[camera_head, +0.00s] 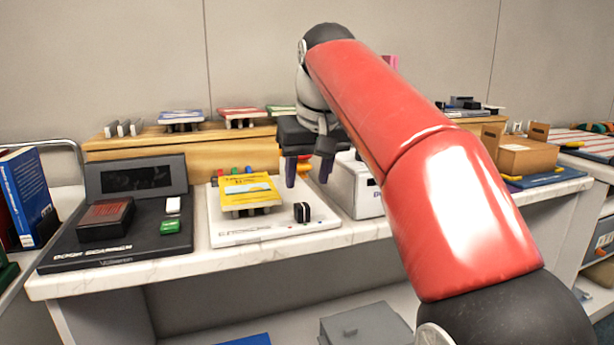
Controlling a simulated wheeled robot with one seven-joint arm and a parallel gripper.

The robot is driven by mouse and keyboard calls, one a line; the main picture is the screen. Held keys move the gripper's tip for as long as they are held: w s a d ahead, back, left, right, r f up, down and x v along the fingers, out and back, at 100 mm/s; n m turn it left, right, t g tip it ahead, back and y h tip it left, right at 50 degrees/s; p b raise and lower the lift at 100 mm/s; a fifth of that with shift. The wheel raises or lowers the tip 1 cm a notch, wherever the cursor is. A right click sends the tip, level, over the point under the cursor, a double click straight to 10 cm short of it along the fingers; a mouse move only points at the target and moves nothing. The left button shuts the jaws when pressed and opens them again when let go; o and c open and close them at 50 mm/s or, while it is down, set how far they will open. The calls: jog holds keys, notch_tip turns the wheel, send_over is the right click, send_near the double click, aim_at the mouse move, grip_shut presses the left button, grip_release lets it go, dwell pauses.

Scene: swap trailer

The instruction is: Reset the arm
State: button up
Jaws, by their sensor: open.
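My gripper (307,171) is at the end of my red arm, which reaches in from the lower right and bends over the counter. Its two dark fingers point down and are apart, with nothing seen between them. The fingers hang to the right of a yellow book (249,193), which lies on a raised holder on a white device (222,230). A white box-shaped machine (366,199) stands just right of the gripper, partly hidden by my arm.
A black book scanner (62,248) stands at the left of the marble counter (180,268). A blue book (28,195) stands at far left. A wooden shelf (225,152) behind holds several books. A cardboard box (527,158) is at right. A grey box (368,325) sits below.

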jog(key=s+d+f+m, duration=0.1)
jog(key=s+d+f, duration=0.3)
jog(key=s+f, duration=0.4)
jog(key=s+d+f+m+t, duration=0.1)
jog(key=s+d+f, duration=0.3)
jog(key=s+f, duration=0.4)
jog(key=s+d+f+m+h, duration=0.1)
jog(key=s+d+f, duration=0.3)
jog(key=s+f, duration=0.4)
jog(key=shift+s+f, duration=0.4)
jog(key=shift+f, duration=0.2)
